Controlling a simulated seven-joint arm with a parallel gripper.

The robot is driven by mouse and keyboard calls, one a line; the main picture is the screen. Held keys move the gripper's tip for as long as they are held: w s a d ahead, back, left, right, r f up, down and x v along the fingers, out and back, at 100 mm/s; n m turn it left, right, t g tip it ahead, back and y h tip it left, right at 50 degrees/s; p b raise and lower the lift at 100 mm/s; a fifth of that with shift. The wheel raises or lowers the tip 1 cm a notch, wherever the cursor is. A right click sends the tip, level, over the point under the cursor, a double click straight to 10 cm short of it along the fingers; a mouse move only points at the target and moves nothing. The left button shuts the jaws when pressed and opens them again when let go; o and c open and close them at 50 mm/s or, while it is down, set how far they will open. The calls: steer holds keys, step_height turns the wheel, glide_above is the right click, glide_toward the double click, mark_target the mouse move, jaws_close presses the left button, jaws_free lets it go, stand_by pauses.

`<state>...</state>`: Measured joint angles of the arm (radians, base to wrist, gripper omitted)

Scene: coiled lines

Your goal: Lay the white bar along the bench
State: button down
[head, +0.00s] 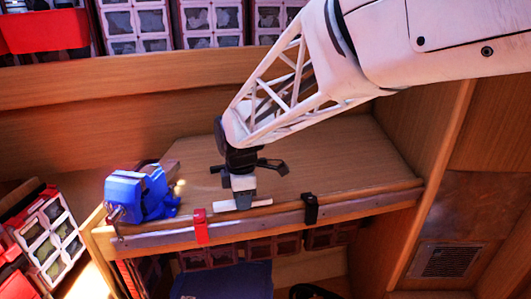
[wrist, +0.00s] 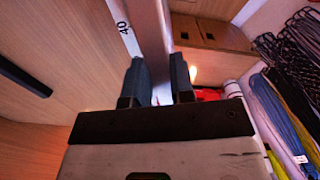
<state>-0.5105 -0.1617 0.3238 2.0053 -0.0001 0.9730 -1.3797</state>
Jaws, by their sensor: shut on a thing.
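The white bar (head: 262,204) is short in the head view and lies close above or on the front edge of the wooden bench (head: 330,165), roughly parallel to it. My gripper (head: 243,200) points down onto the bar's middle and is shut on it. In the wrist view the two dark fingers of my gripper (wrist: 160,75) stand close together. The white bar (wrist: 122,28), marked "40", runs up and away to the left there, beside a grey metal rail (wrist: 153,40). I cannot tell if the bar touches the bench.
A red clamp (head: 201,226) and a black clamp (head: 311,208) sit on the bench's front rail, either side of my gripper. A blue vise (head: 140,195) stands at the bench's left end. The bench top behind is mostly clear. Coiled lines (wrist: 285,110) hang at right in the wrist view.

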steer(key=w+a, duration=0.1)
steer(key=w, duration=0.1)
steer(key=w+a, duration=0.1)
steer(key=w, duration=0.2)
steer(key=w+a, duration=0.2)
steer(key=shift+w+f, duration=0.2)
steer(key=shift+f, duration=0.2)
steer(key=shift+f, duration=0.15)
steer(key=shift+f, duration=1.65)
steer(key=shift+f, duration=0.15)
steer(key=c, duration=1)
jaws_free()
step_height(320, 180, up, 12)
steer(key=shift+r, duration=0.2)
